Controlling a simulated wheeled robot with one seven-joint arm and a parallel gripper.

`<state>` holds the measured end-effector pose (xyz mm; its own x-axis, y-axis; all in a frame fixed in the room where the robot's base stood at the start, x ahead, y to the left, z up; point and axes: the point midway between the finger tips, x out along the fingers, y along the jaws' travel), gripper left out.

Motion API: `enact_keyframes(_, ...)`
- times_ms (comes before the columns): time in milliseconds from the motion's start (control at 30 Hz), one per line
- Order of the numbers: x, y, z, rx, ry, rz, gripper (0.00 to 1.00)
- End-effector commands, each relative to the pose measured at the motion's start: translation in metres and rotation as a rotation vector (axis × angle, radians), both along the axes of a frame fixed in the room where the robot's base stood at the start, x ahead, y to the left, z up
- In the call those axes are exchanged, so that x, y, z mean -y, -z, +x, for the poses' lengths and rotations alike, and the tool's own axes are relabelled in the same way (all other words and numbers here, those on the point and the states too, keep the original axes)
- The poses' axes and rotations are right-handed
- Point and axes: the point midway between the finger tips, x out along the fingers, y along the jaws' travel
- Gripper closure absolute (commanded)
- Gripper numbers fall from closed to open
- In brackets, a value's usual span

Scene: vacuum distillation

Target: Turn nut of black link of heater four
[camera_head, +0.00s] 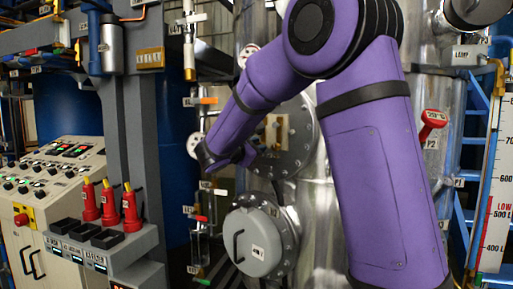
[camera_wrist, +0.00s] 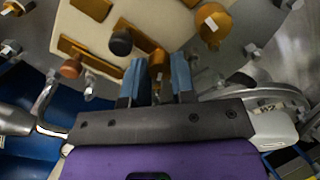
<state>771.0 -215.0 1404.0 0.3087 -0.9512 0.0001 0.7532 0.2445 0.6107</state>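In the wrist view, my gripper (camera_wrist: 157,78) has two blue fingers, set apart with a gap between them. A brass nut-like piece (camera_wrist: 157,62) shows in that gap; I cannot tell whether the fingers touch it. A copper-coloured knob (camera_wrist: 70,68) is farther left, and a larger brass knob (camera_wrist: 207,28) is at upper right. In the head view, the flange with a brass panel (camera_head: 277,131) is partly behind my purple arm; the fingertips are hidden there.
A round hatch with a handle (camera_head: 258,243) is below the flange. Pipes and glassware (camera_head: 203,213) are near my gripper.

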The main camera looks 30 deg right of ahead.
Motion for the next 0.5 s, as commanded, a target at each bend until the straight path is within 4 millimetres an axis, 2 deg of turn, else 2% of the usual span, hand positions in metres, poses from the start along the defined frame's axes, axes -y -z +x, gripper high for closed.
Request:
enact_keyframes(267,0.0000,0.0003,-0.0002,0.010,0.000,0.003,0.99)
enact_keyframes(500,-0.0001,0.0003,-0.0003,0.089,0.001,0.030,0.99)
